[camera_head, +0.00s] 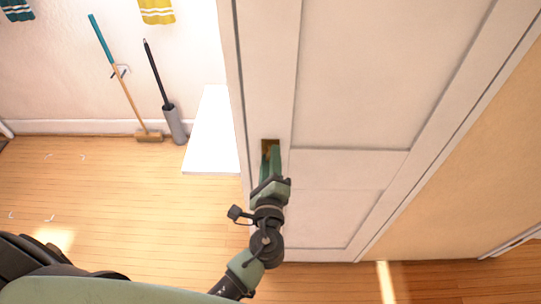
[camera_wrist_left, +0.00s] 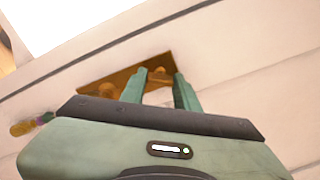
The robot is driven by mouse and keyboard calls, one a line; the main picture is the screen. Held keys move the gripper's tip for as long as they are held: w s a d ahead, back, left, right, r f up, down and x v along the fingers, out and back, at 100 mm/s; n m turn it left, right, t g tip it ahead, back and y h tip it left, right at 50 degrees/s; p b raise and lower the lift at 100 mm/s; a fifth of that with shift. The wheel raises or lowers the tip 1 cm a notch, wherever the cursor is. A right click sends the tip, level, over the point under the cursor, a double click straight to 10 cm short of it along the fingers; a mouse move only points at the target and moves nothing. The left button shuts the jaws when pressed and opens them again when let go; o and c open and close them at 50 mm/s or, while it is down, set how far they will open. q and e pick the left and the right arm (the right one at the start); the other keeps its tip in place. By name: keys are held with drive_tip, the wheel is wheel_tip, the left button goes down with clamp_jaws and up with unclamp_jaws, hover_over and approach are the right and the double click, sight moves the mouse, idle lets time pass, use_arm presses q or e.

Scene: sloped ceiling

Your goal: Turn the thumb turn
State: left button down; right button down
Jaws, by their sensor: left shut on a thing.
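The white door (camera_head: 350,80) stands upright in front of me, with a small brass plate (camera_head: 269,143) near its left edge. In the left wrist view the brass plate (camera_wrist_left: 108,84) lies tilted across the picture, with a round brass part at its left. My left gripper (camera_head: 270,158) reaches up to the plate. My right gripper is in neither view.
A broom (camera_head: 128,85) and a dark-handled tool in a grey holder (camera_head: 175,125) stand against the left wall. A white slab (camera_head: 213,135) is just left of the door. The wooden floor (camera_head: 80,190) at the left is mostly clear.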

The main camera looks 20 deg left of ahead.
use_arm(q)
drive_tip(key=m+p, duration=0.2)
drive_tip(key=m, duration=0.3)
drive_tip(key=shift+r+m+p, duration=0.1)
drive_tip(key=shift+m+p, duration=0.2)
drive_tip(key=shift+p, duration=0.1)
drive_tip(key=m+p, duration=0.1)
drive_tip(key=m, duration=0.2)
drive_tip(key=shift+p, duration=0.35)
drive_tip(key=shift+m+p, duration=0.45)
drive_tip(key=shift+m, duration=0.75)
drive_tip(key=c, duration=1)
unclamp_jaws()
drive_tip(key=shift+c, duration=0.2)
